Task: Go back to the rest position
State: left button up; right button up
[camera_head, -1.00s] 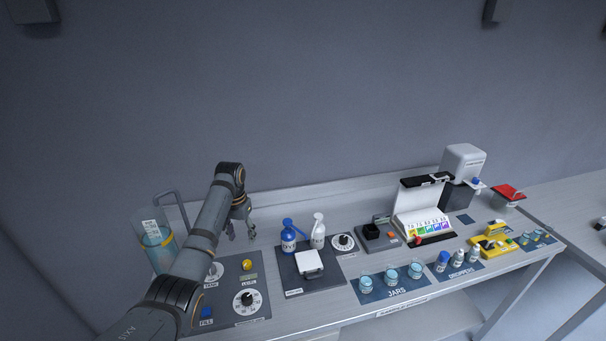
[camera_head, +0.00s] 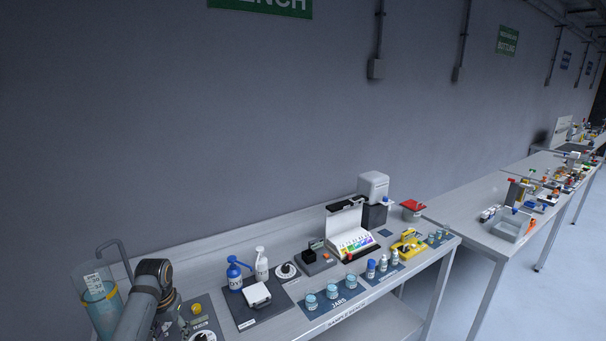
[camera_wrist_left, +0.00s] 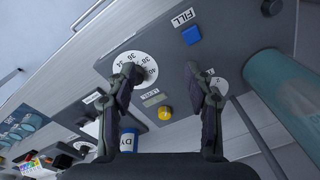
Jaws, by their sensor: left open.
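My left arm (camera_head: 146,300) comes in at the lower left of the head view, bent over the control panel. In the left wrist view my left gripper (camera_wrist_left: 160,74) is open, its two dark fingers spread with nothing between them. It hangs above the panel, apart from it. Between and around the fingers are the yellow knob (camera_wrist_left: 165,113), the blue FILL button (camera_wrist_left: 191,35) and a white numbered dial (camera_wrist_left: 134,70). In the head view the gripper is mostly hidden behind the arm. My right gripper is in no view.
A clear tank of blue liquid (camera_head: 98,290) stands beside the arm. Blue and white bottles (camera_head: 234,276) (camera_head: 262,264) stand to its right on a dark mat. Jars (camera_head: 331,291) and droppers line the bench front. Further benches (camera_head: 480,205) lie at the right, with open floor before them.

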pick_arm(q)
jog(key=s+d+f+m+t, duration=0.1)
jog(key=s+d+f, duration=0.25)
jog(key=s, duration=0.35)
jog(key=s+d+f+t, duration=0.1)
jog(key=s+d+f, duration=0.25)
jog(key=s, duration=0.35)
jog(key=s+d+r+t, duration=0.1)
jog(key=s+d+r, duration=0.1)
jog(key=s, duration=0.4)
jog(key=s+d+r, duration=0.2)
jog(key=s, duration=0.4)
jog(key=s+a+f+g+b, duration=0.1)
jog(key=s+f+b, duration=0.1)
jog(key=f, duration=1.4)
jog(key=s+a+f+b, duration=0.1)
jog(key=a+f+b, duration=0.15)
jog(key=f, duration=1.25)
jog(key=s+f+g+b, duration=0.1)
jog(key=s+f+b, duration=0.2)
jog(key=s+f, duration=1.5)
jog(key=shift+a+f, duration=0.2)
jog(key=shift+f, duration=0.4)
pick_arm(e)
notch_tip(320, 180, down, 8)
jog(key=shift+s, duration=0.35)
